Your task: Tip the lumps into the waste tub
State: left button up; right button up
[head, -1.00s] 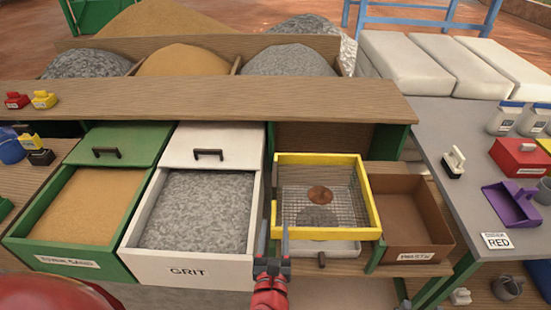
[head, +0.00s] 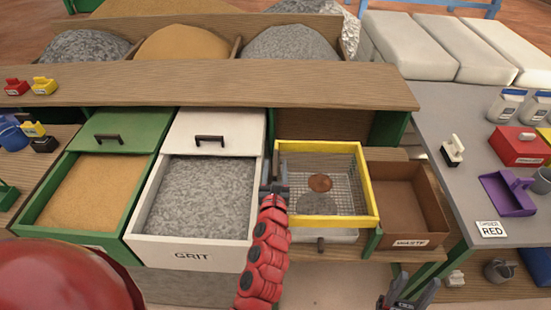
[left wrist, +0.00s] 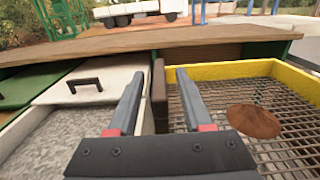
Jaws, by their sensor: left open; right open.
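A brown lump (head: 319,183) lies on the wire mesh of the yellow-framed sieve (head: 368,190); it also shows in the left wrist view (left wrist: 253,121). A grey patch lies by it, seen through the mesh. The waste tub (head: 432,205), a brown box with a label, stands right of the sieve and looks empty. My left gripper (head: 275,188) is open at the sieve's left side. In the left wrist view a dark upright handle (left wrist: 160,95) by the yellow rim shows between its fingers, not gripped. My right gripper (head: 406,294) is open and empty at the bottom edge, below the tub.
A white grit drawer (head: 190,250) and a green sand drawer (head: 60,236) stand open to the left. A wooden shelf (head: 220,88) runs behind. A grey table (head: 440,110) at the right holds a purple scoop (head: 505,195) and a red box (head: 518,148).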

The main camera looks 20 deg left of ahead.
pick_arm(q)
jog(key=shift+x, duration=1.25)
jog(key=shift+f, duration=0.1)
grip_shut()
dwell(0.4)
